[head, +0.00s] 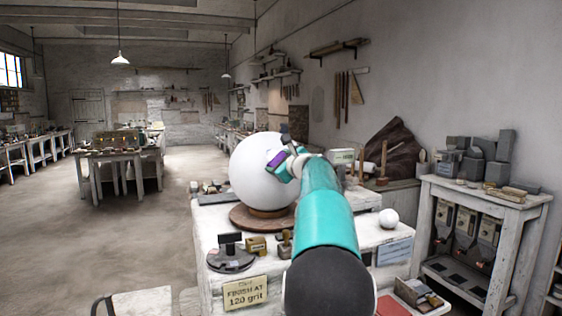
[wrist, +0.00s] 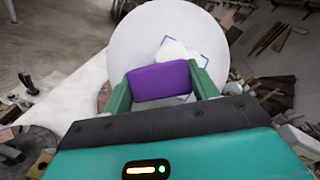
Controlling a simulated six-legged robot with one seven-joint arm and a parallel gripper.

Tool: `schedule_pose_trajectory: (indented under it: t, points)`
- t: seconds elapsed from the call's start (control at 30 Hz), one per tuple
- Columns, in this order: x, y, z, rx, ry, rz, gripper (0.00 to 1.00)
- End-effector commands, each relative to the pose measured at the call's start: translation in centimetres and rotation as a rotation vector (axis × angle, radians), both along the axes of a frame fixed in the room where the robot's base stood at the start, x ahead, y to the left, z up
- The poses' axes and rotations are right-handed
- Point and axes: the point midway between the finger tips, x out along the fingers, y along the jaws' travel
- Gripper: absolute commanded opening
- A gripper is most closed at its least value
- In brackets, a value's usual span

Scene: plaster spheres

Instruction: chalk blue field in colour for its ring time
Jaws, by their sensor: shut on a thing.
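A large white plaster sphere (head: 258,178) sits on a round brown wooden base (head: 250,220) on the white bench. My gripper (head: 284,164) is at the sphere's upper right side. In the wrist view my gripper (wrist: 162,84) has its two green fingers shut on a purple block (wrist: 158,80). The sphere (wrist: 135,45) fills the view behind the block. A thin blue outline (wrist: 204,60) marks a field on it, with a whiter patch (wrist: 172,48) inside. The block hides the field's lower left part. I cannot tell whether the block touches the sphere.
A small white ball (head: 388,218) lies on the bench's right side. A dark round stand (head: 230,260) and small blocks (head: 256,245) are at the front, above a card (head: 247,292) reading "FINISH AT 120 grit". A shelf unit (head: 480,205) with grey blocks stands right. Open floor lies left.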

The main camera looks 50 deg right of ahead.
Motion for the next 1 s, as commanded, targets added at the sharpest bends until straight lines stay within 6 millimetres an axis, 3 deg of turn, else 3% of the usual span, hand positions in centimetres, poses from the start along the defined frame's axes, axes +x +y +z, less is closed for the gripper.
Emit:
schedule_pose_trajectory:
  t: [0.27, 0.77, 1.0]
  points:
    - [0.1, 0.0, 0.2, 0.002, 0.001, 0.001, 0.32]
    - [1.3, -1.2, 3.1, 0.098, 0.125, 0.001, 0.32]
    - [1.5, -1.2, 3.5, 0.124, 0.153, -0.006, 0.32]
